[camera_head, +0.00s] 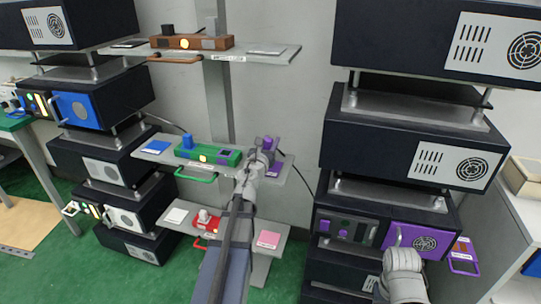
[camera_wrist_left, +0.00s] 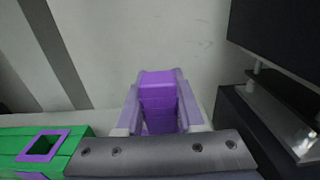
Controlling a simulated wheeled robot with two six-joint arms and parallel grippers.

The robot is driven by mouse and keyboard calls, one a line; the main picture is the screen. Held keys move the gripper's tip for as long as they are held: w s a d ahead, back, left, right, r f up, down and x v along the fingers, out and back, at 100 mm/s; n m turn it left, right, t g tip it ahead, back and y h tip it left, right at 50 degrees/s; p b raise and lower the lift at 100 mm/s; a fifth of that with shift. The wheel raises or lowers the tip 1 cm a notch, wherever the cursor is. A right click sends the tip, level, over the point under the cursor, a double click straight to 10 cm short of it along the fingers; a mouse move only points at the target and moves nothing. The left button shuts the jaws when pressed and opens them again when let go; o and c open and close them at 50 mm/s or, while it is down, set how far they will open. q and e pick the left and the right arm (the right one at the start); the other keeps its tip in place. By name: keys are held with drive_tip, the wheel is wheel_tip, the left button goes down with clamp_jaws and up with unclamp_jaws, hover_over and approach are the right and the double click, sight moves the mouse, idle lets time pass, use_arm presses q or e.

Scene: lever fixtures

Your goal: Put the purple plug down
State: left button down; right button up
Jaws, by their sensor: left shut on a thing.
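My left gripper (camera_head: 266,152) is shut on the purple plug (camera_wrist_left: 160,95), which shows between its two fingers in the left wrist view. In the head view the plug (camera_head: 268,143) is partly hidden by the fingers, over the right end of the middle shelf. A purple pad (camera_head: 277,171) lies on the shelf below and right of the gripper. The green fixture (camera_head: 207,153) is just left of it, with an empty purple-rimmed socket (camera_wrist_left: 43,146). My right gripper (camera_head: 402,262) is in front of the purple door at the lower right; its fingertips cannot be made out.
The middle shelf also holds a blue pad (camera_head: 157,147) and a blue plug (camera_head: 187,141). A brown fixture (camera_head: 191,42) stands on the shelf above, a red fixture (camera_head: 207,224) on the one below. Dark equipment stacks stand on both sides; the right stack (camera_head: 405,148) is near.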

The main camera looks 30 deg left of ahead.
use_arm(q)
drive_tip(key=shift+f+b, duration=1.75)
drive_tip(key=shift+f, duration=0.05)
use_arm(e)
drive_tip(key=shift+f, duration=1.85)
use_arm(q)
drive_tip(key=shift+f, duration=0.2)
drive_tip(key=c, duration=0.5)
unclamp_jaws()
use_arm(e)
drive_tip(key=shift+f, duration=0.1)
use_arm(q)
drive_tip(key=shift+r, duration=0.2)
